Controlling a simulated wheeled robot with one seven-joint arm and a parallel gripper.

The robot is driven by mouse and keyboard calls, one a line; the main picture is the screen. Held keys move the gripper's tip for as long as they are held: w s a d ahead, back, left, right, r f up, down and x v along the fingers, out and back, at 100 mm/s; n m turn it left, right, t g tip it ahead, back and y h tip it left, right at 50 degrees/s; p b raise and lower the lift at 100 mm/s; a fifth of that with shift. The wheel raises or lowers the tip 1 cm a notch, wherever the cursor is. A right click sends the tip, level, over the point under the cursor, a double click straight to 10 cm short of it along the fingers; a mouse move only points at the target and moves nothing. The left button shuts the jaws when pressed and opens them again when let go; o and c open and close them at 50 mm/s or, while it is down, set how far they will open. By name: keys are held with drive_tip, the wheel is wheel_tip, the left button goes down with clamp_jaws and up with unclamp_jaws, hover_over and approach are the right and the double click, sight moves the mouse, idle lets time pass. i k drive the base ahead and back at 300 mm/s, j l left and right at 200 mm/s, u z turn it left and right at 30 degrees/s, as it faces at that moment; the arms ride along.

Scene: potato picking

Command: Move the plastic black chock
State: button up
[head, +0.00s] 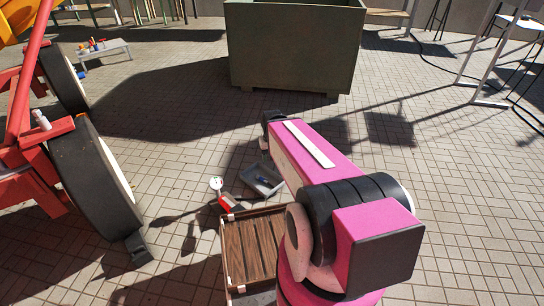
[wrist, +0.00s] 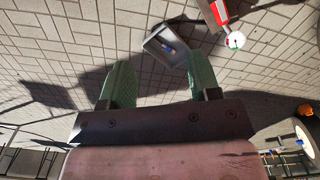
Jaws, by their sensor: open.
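A small black chock (head: 138,248) sits on the paving at the foot of the large black wheel (head: 92,178), at the lower left of the head view. It appears to touch or nearly touch the tyre. I cannot make out the chock in the wrist view. My gripper (wrist: 160,82) shows in the wrist view with two green fingers spread apart and nothing between them. In the head view its fingers are hidden behind my pink arm, well to the right of the chock.
A grey tray (head: 272,188) with small items lies on the floor; it also shows in the wrist view (wrist: 154,47). A red and white object (head: 229,202) and a wooden-slatted crate (head: 250,250) are nearby. A big green bin (head: 295,50) stands behind. Red machinery (head: 40,150) adjoins the wheel.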

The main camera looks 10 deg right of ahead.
sight(141, 254)
drive_tip(key=k+u, duration=0.35)
drive_tip(key=k+j+u, duration=0.3)
drive_tip(key=l+u, duration=0.2)
drive_tip(key=u, duration=0.15)
drive_tip(key=i+l+u, duration=0.1)
drive_tip(key=l+u, duration=0.15)
drive_tip(key=u, duration=0.15)
drive_tip(key=l+u, duration=0.2)
drive_tip(key=u, duration=0.15)
